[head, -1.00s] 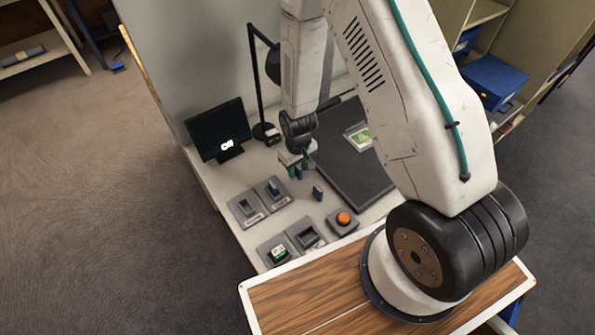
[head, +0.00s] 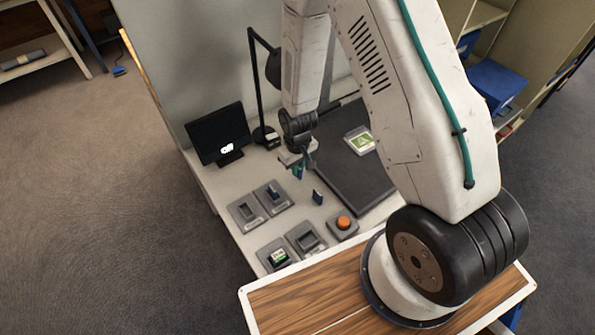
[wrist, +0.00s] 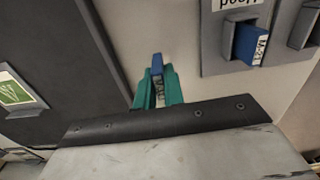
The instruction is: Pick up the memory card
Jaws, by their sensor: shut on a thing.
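My gripper (wrist: 158,98) shows its teal fingers in the wrist view, shut on a small blue memory card (wrist: 158,84). The card has a pale label with dark letters, partly hidden by the fingers. In the head view my gripper (head: 298,173) is above the light table, left of the dark mat, and the held card is too small to make out. A small dark blue card-like piece (head: 318,197) stands on the table, right of and below the fingers in the picture. Another blue card (wrist: 246,42) sits in a grey slot block, also in the head view (head: 273,191).
Several grey slot blocks stand at the left, including an empty one (head: 246,210). An orange button (head: 343,222) is near the front. A black screen (head: 218,132) and lamp (head: 252,85) stand behind. The dark mat (head: 355,180) carries a green-and-white item (head: 360,139).

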